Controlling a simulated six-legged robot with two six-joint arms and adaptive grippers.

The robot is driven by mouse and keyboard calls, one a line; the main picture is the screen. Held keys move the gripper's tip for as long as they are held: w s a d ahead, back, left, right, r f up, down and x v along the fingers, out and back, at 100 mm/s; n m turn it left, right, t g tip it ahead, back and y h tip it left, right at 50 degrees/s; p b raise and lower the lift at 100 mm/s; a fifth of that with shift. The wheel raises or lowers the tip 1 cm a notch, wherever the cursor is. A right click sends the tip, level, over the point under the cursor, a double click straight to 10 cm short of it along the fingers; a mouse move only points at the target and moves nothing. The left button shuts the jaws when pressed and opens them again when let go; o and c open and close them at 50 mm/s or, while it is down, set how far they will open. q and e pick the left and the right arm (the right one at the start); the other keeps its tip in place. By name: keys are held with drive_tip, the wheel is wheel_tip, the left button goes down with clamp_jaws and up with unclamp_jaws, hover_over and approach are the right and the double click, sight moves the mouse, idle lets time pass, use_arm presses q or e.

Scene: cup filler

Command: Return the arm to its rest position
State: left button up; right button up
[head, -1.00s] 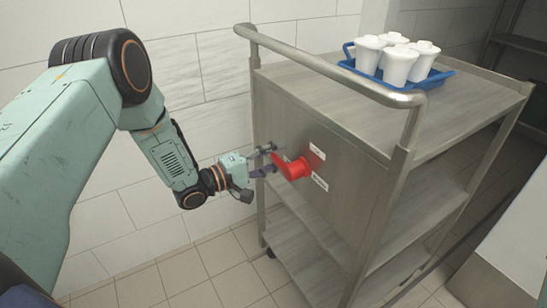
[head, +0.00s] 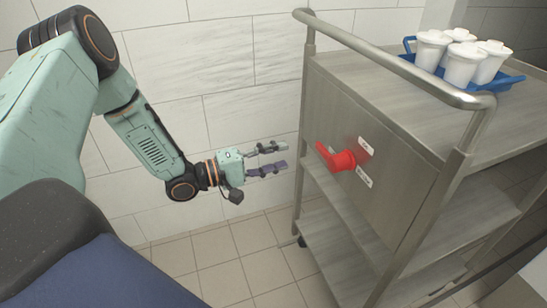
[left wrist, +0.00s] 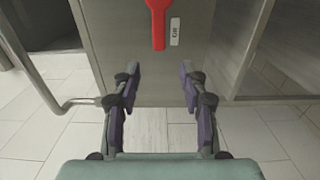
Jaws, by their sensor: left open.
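My left gripper (head: 284,157) is open and empty in the head view, to the left of the metal cart and apart from it. Its two purple-padded fingers also show spread in the left wrist view (left wrist: 158,85), with nothing between them. A red handle (head: 336,157) sits on the cart's side panel, to the right of the gripper. In the left wrist view the red handle (left wrist: 158,22) shows at the top, beyond the fingertips. My left arm reaches in from the left. My right gripper is not in view.
The metal cart (head: 385,112) has a push rail (head: 390,58) and lower shelves. A blue tray (head: 514,80) with several white lidded cups (head: 463,64) stands on its top. A tiled wall (head: 225,60) is behind the arm. Tiled floor (head: 215,275) shows clear below the gripper.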

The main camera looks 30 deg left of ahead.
use_arm(q)
drive_tip(key=shift+s+a, duration=0.15)
drive_tip(key=shift+s, duration=0.05)
idle(0.4)
drive_tip(key=s+d+f+m+g+y, duration=0.2)
drive_tip(key=s+f+m+g+y, duration=0.15)
drive_tip(key=f, duration=0.35)
drive_tip(key=s+d+f+m+g+y, duration=0.1)
drive_tip(key=s+f+m+g+y, duration=0.1)
drive_tip(key=s+f+y, duration=0.35)
drive_tip(key=s+d+f+m+g, duration=0.1)
drive_tip(key=s+f+g, duration=0.1)
drive_tip(key=s, duration=0.6)
drive_tip(key=s+d+f+m+g+y+p, duration=0.1)
drive_tip(key=s+f+m+g, duration=0.1)
drive_tip(key=s, duration=0.6)
drive_tip(key=s+d+f+m+g+y, duration=0.1)
drive_tip(key=s+g, duration=0.3)
drive_tip(key=s, duration=0.4)
drive_tip(key=shift+d+f+m+g+p, duration=0.3)
drive_tip(key=shift+f+m+g+p, duration=0.05)
drive_tip(key=shift+f, duration=0.3)
